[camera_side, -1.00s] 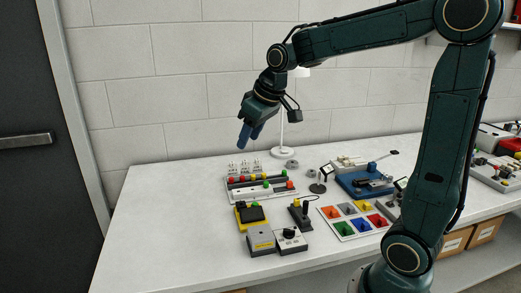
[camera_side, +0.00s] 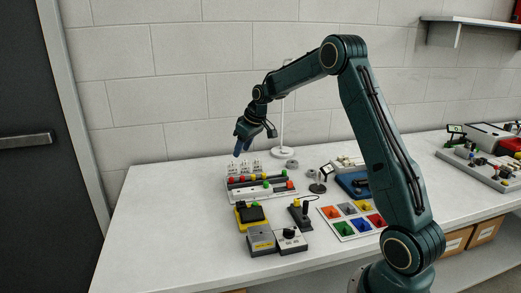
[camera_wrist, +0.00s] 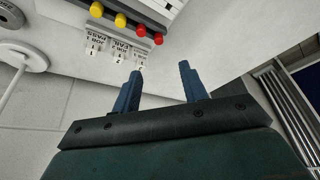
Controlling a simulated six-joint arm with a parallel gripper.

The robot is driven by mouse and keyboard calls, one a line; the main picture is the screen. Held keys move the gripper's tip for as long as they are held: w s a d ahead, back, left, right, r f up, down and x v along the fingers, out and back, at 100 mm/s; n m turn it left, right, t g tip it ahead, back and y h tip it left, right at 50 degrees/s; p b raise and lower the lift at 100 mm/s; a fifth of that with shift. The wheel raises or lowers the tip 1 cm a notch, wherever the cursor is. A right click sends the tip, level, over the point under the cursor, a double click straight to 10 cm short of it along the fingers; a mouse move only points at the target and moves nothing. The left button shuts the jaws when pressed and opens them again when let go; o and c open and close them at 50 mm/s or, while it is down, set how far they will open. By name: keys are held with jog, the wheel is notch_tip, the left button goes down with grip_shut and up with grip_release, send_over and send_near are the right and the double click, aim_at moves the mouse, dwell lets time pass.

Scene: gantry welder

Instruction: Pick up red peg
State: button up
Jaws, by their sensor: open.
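Two red pegs stand side by side at the left end of a row in the grey rack, one (camera_side: 231,180) at the very end and the other (camera_side: 243,178) beside it. In the wrist view the red pegs (camera_wrist: 158,39) (camera_wrist: 140,30) show beyond the fingertips. Two yellow pegs (camera_side: 254,177) (camera_wrist: 120,19) continue the row. My gripper (camera_side: 239,150) is above the left end of the rack, fingers pointing down, apart from the pegs. In the wrist view my gripper (camera_wrist: 160,70) is open with nothing between its blue fingers.
White job cards (camera_side: 245,168) stand behind the row. A white lamp (camera_side: 283,125) stands behind the rack to the right. A yellow-and-black device (camera_side: 250,214), a joystick box (camera_side: 301,213) and a coloured bin tray (camera_side: 347,236) lie in front. The table's left side is clear.

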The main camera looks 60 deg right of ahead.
jog(key=shift+w+d+f, duration=0.1)
jog(key=shift+f, duration=0.1)
send_over(231, 178)
jog(key=s, duration=0.2)
notch_tip(231, 178, down, 8)
jog(key=shift+s, duration=0.2)
jog(key=shift+x, duration=2.5)
grip_shut()
